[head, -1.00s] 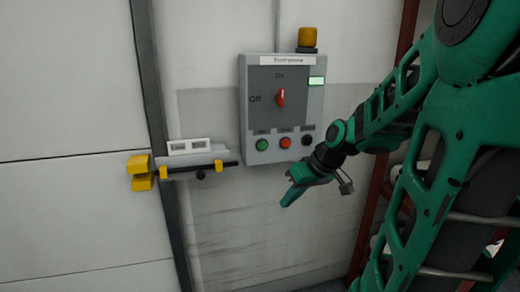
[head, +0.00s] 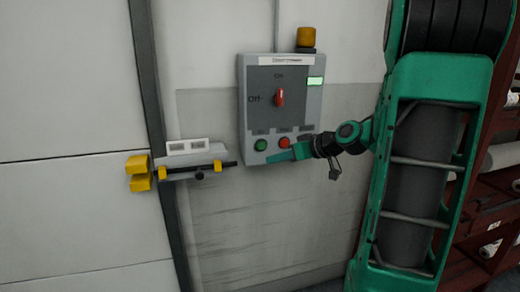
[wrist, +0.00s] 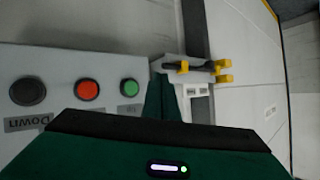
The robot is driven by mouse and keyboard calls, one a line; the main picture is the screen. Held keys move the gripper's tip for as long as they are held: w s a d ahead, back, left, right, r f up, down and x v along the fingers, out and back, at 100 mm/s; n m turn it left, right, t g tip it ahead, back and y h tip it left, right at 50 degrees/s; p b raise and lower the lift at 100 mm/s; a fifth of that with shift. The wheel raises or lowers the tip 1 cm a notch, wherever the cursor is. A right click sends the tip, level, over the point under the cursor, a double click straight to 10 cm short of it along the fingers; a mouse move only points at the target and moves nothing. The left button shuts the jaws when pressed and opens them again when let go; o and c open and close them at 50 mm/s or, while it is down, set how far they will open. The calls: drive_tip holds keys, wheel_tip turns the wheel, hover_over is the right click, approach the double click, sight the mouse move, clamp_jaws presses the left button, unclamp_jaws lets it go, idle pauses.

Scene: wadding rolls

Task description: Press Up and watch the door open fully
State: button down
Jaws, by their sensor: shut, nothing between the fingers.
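The grey control box (head: 246,110) hangs on the wall, with a red rotary switch (head: 280,97) upright at On and a lit pale-green indicator (head: 316,82). Its green button (head: 261,145) is at the lower left, with the red button (head: 284,142) beside it. In the wrist view the green button (wrist: 129,89), the red button (wrist: 86,91) and a black button (wrist: 27,92) labelled Down show in a row. My gripper (head: 270,159) is shut and empty, its tip just below and right of the green button; contact cannot be told. The large white door (head: 70,120) at left looks shut.
A yellow-and-black latch bar (head: 200,172) sticks out at the door's edge, left of the box. An amber lamp (head: 306,37) sits on top of the box. Red shelving with rolls (head: 490,200) stands at the right.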

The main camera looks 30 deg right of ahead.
approach(261, 146)
drive_tip(key=shift+w+a+f, duration=0.85)
drive_tip(key=shift+f, duration=0.2)
drive_tip(key=shift+w+a+f, duration=0.85)
drive_tip(key=shift+a+f, duration=0.05)
drive_tip(key=shift+f, duration=0.15)
drive_tip(key=shift+w, duration=0.1)
idle(0.3)
drive_tip(key=shift+w+d, duration=0.2)
drive_tip(key=shift+w, duration=0.05)
